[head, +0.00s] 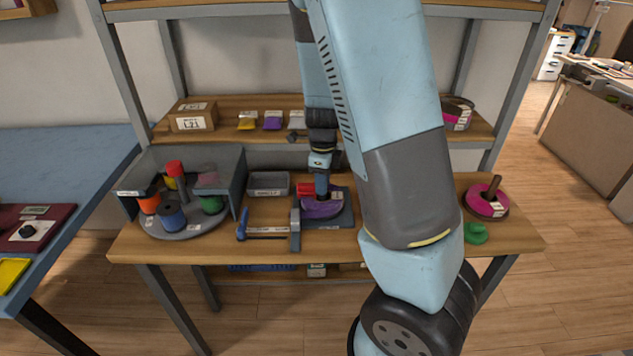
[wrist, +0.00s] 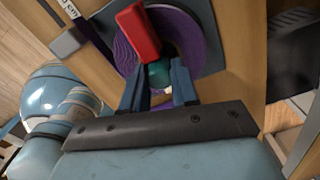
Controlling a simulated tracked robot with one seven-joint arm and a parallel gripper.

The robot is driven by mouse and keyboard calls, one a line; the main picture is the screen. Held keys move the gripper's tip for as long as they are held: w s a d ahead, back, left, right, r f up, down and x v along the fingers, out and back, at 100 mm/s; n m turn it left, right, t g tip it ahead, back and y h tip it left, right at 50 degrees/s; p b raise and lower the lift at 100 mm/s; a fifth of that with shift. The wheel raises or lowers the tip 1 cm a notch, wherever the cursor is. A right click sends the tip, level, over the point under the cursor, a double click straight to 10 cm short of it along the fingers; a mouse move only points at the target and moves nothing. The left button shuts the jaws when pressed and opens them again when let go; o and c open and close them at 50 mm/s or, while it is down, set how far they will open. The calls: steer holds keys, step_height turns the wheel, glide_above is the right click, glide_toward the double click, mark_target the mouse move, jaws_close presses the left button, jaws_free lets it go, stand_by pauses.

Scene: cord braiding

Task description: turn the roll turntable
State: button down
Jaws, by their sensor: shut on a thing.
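The roll turntable (head: 187,230) is a grey round plate at the left of the workbench. It carries upright rolls: an orange one (head: 149,203), a blue one (head: 172,217) and a green one (head: 212,204). A red-topped post (head: 175,168) rises behind them. My gripper (head: 322,190) is well to the right of the turntable, down at a purple coil (head: 322,209) on a dark square plate (head: 340,220). In the wrist view my fingers (wrist: 157,80) are shut on a small teal piece (wrist: 157,71) at the middle of the purple coil (wrist: 190,35). A red block (wrist: 138,30) is just beyond it.
A grey walled guard (head: 232,170) stands behind the turntable. A blue-handled tool (head: 268,233) lies between turntable and plate, with a grey tray (head: 268,184) behind. A magenta ring (head: 486,200) and green piece (head: 475,233) are at the right. A shelf (head: 225,140) spans the back.

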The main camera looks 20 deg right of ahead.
steer(key=shift+w+d+r+n, duration=0.1)
steer(key=shift+w+n, duration=0.1)
steer(key=shift+n, duration=0.55)
steer(key=shift+w+d+r+n, duration=0.1)
steer(key=shift+w+n, duration=0.1)
steer(key=shift+n, duration=0.55)
steer(key=shift+a+n, duration=0.15)
steer(key=shift+n, duration=2.15)
steer(key=shift+a+n, duration=0.1)
steer(key=shift+n, duration=3.8)
steer(key=shift+w+a+n, duration=0.1)
steer(key=shift+n, duration=4)
steer(key=shift+n, duration=0.4)
